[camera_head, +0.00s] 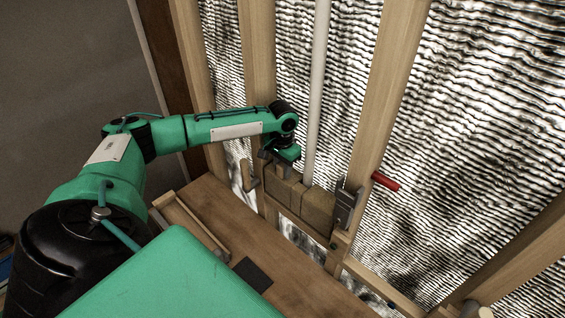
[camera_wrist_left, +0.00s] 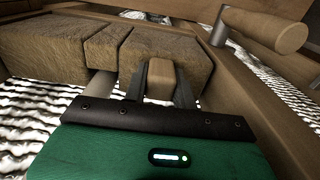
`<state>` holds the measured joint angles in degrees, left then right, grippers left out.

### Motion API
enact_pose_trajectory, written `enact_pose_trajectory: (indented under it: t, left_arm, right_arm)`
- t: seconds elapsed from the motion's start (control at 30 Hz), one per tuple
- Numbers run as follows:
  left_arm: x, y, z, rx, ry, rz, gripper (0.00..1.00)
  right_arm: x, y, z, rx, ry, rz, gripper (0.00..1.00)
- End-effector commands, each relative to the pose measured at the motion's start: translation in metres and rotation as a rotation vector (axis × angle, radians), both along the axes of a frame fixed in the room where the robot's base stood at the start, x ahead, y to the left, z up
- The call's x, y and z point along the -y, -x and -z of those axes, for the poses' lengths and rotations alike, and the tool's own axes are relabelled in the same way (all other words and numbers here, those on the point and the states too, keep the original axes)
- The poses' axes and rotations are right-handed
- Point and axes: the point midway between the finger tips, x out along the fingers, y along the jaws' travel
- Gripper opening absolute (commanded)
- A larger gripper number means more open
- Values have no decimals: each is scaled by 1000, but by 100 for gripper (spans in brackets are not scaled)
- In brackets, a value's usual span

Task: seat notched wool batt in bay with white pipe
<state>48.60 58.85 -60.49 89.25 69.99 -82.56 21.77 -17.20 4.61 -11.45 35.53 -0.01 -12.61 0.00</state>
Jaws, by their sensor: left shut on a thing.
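The brown wool batt (camera_head: 318,207) stands low in the stud bay, with vertical seams across its front. The white pipe (camera_head: 317,90) runs up the bay and meets the batt's top near its middle. In the left wrist view the pipe (camera_wrist_left: 101,85) shows at the edge of the batt (camera_wrist_left: 105,50); I cannot tell how far the notch surrounds it. My left gripper (camera_head: 278,160) is over the batt's left part, beside the left stud. In the wrist view its fingers (camera_wrist_left: 161,85) are shut on a tan block-like tab (camera_wrist_left: 160,72) at the batt. My right gripper is not seen.
Wooden studs (camera_head: 259,55) (camera_head: 386,75) flank the bay, with wavy silver foil (camera_head: 345,60) behind. A dark bracket (camera_head: 345,205) and red handle (camera_head: 385,182) are at the right stud. A wooden peg (camera_wrist_left: 265,32) sticks out nearby. The bench (camera_head: 290,290) holds a dark pad (camera_head: 252,273).

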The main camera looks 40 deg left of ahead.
Motion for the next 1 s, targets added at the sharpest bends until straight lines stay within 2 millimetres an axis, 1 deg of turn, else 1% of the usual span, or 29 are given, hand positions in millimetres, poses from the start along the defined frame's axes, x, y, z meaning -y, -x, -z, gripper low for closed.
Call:
enact_pose_trajectory:
  t: [0.7, 1.0]
  left_arm:
    - [0, 0, 10, 2, 0, 0, 0]
    - [0, 0, 12, 2, 0, 0, 0]
  right_arm:
    - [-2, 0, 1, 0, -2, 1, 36]
    - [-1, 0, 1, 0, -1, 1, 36]
